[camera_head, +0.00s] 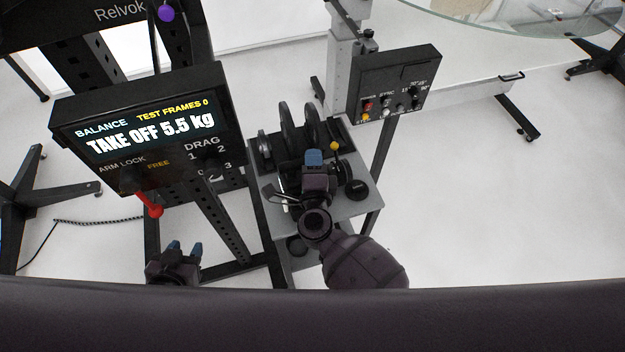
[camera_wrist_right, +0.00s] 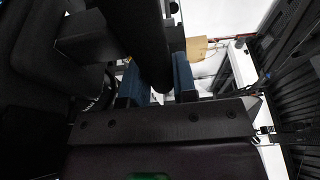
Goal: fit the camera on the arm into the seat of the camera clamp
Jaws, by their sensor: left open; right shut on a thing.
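My right gripper (camera_head: 314,160) is over a small grey cart, its blue fingertips among dark parts. In the right wrist view its blue fingers (camera_wrist_right: 157,88) are shut on a dark cylindrical part (camera_wrist_right: 148,40), which passes between them. I cannot tell what this part belongs to. My left gripper (camera_head: 184,249) is open and empty, low at the left in the head view, below a red-knobbed lever (camera_head: 153,208). I cannot make out the camera or the seat of the camera clamp for certain in either view.
A black display box (camera_head: 145,130) reads "TAKE OFF 5.5 kg", with arm lock "FREE". The grey cart (camera_head: 350,209) carries upright dark discs (camera_head: 289,131). A control box (camera_head: 394,85) with knobs stands behind it. A glass disc (camera_head: 520,20) is at the top right.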

